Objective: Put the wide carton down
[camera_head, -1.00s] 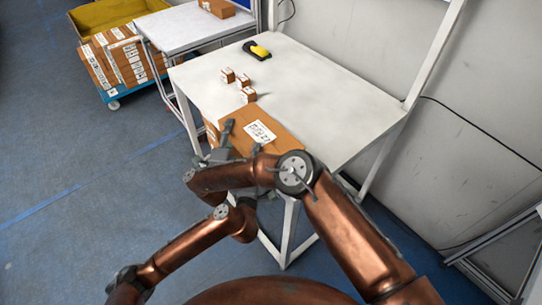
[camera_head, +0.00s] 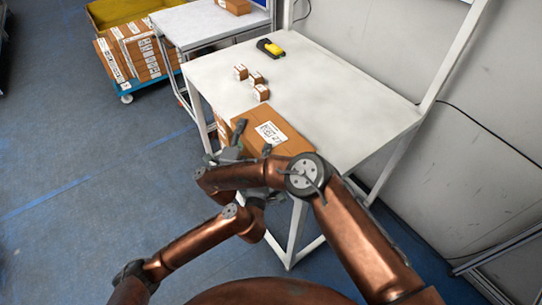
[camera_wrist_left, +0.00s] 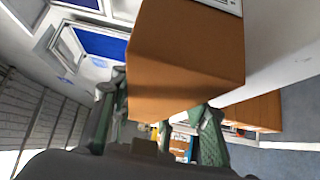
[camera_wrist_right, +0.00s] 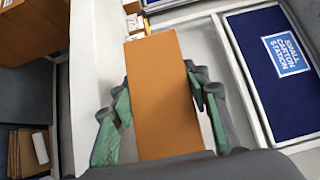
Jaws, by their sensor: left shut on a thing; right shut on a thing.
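The wide carton (camera_head: 292,143) is brown with a white label on its top. In the head view it overlaps the near left end of the white table (camera_head: 350,112); I cannot tell whether it rests on the table. My right gripper (camera_wrist_right: 160,105) is shut on the carton, one finger on each side of it. My left gripper (camera_wrist_left: 158,125) is lower and also shut on the carton, whose plain brown face (camera_wrist_left: 180,60) fills much of the left wrist view. In the head view my right arm partly hides the left gripper.
Several small cartons (camera_head: 257,78) stand on the table beyond the wide carton. A yellow and black scanner (camera_head: 271,48) lies farther back. The table's right part is clear. A second table (camera_head: 205,22) and a blue cart (camera_head: 150,83) with stacked cartons stand at upper left.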

